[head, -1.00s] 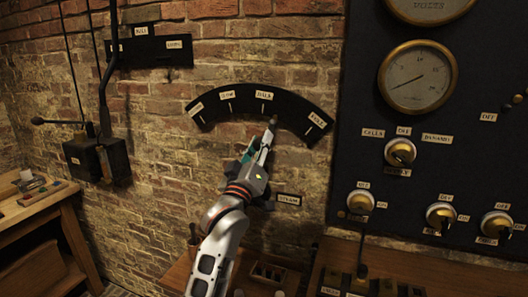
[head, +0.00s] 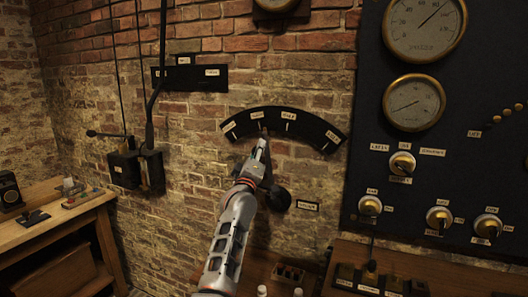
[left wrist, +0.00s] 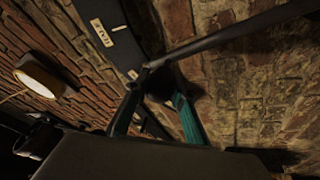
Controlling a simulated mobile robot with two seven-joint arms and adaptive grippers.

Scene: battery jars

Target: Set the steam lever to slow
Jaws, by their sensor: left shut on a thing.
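The steam lever (head: 265,131) is a dark rod on the brick wall, rising from a round dark pivot (head: 278,199). Its upper end lies over the black curved scale (head: 311,127), close to the second label from the left, SLOW (head: 257,115), and slightly right of its mark. My left gripper (head: 262,148) is shut on the lever near its upper end and hides part of it. In the left wrist view the rod (left wrist: 235,37) runs to the upper right, and a dark part sits between the teal fingertips (left wrist: 160,90). My right gripper is not in view.
A small plate (head: 307,206) is right of the pivot. The dark gauge panel (head: 455,110) with brass knobs stands at the right. A wall switch box (head: 125,168) and a wooden bench (head: 60,228) are at the left. Small bottles stand below on another bench.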

